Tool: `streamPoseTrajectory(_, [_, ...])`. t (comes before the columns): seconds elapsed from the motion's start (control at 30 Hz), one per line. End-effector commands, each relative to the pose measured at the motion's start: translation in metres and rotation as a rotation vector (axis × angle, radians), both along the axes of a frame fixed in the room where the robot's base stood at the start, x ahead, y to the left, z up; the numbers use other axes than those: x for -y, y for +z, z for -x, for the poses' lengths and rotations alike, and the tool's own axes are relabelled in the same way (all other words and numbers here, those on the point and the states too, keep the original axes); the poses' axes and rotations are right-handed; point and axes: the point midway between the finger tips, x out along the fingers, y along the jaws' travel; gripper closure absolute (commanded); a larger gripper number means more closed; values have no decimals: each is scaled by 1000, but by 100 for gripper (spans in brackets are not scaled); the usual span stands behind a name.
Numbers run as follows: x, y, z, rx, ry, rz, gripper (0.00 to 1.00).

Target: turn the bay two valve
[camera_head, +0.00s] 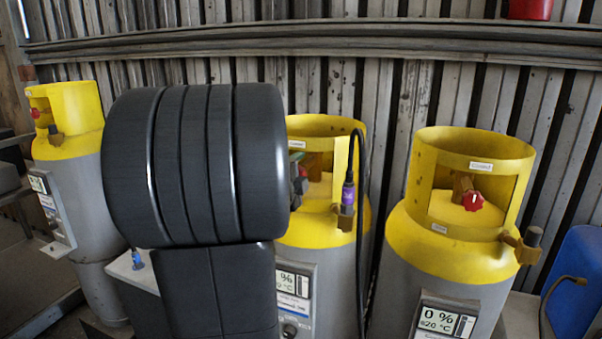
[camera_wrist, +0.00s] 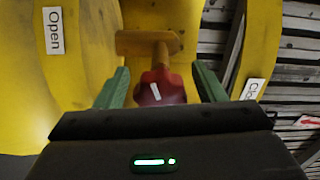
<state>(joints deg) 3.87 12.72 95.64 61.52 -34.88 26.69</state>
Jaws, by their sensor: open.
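The red valve knob (camera_wrist: 162,88), with a white mark on top, sits on a brass stem (camera_wrist: 150,44) inside a yellow collar in the wrist view. My gripper (camera_wrist: 160,70) is open, with one green finger on each side of the knob. Narrow gaps seem to show at both sides; I cannot tell if either finger touches. An "Open" label (camera_wrist: 53,30) is at left and a partly cut-off label (camera_wrist: 253,90) at right. In the head view, my dark arm covers much of the middle cylinder (camera_head: 325,125) and hides most of its valve.
Another grey and yellow cylinder (camera_head: 450,245) with a red knob (camera_head: 473,201) stands at right, its display reading 0 %. A third cylinder (camera_head: 75,120) stands at left. A black cable (camera_head: 361,220) hangs by the middle collar. A blue container (camera_head: 578,285) is at far right.

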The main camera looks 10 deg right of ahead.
Motion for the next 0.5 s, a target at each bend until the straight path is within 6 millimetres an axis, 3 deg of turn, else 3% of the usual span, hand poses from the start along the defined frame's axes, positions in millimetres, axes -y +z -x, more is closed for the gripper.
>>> streamPoseTrajectory(0.5, [-54, -1, 79, 2, 3, -2, 37])
